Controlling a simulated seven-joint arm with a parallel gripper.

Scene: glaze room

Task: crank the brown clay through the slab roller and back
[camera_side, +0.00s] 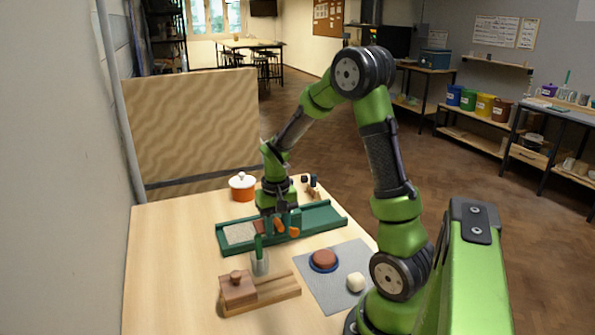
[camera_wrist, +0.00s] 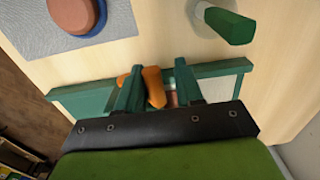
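The slab roller is a long green frame (camera_side: 322,217) with a pale bed (camera_side: 240,234) at its left end; the frame also shows in the wrist view (camera_wrist: 80,96). My gripper (camera_side: 280,222) is down at its middle. In the wrist view my gripper's two green fingers (camera_wrist: 157,80) stand apart, with an orange part (camera_wrist: 154,88) between them, close to the left finger. Whether they touch it is unclear. A reddish-brown patch shows behind it, partly hidden. A round brown clay piece (camera_side: 324,257) lies on a blue disc (camera_side: 313,267), also in the wrist view (camera_wrist: 75,12).
The blue disc and a whitish lump (camera_side: 355,281) sit on a grey mat (camera_side: 341,295). In front of the roller are a jar with a green-handled tool (camera_side: 259,262) and a wooden block (camera_side: 238,289) on a board. An orange lidded pot (camera_side: 242,188) stands behind.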

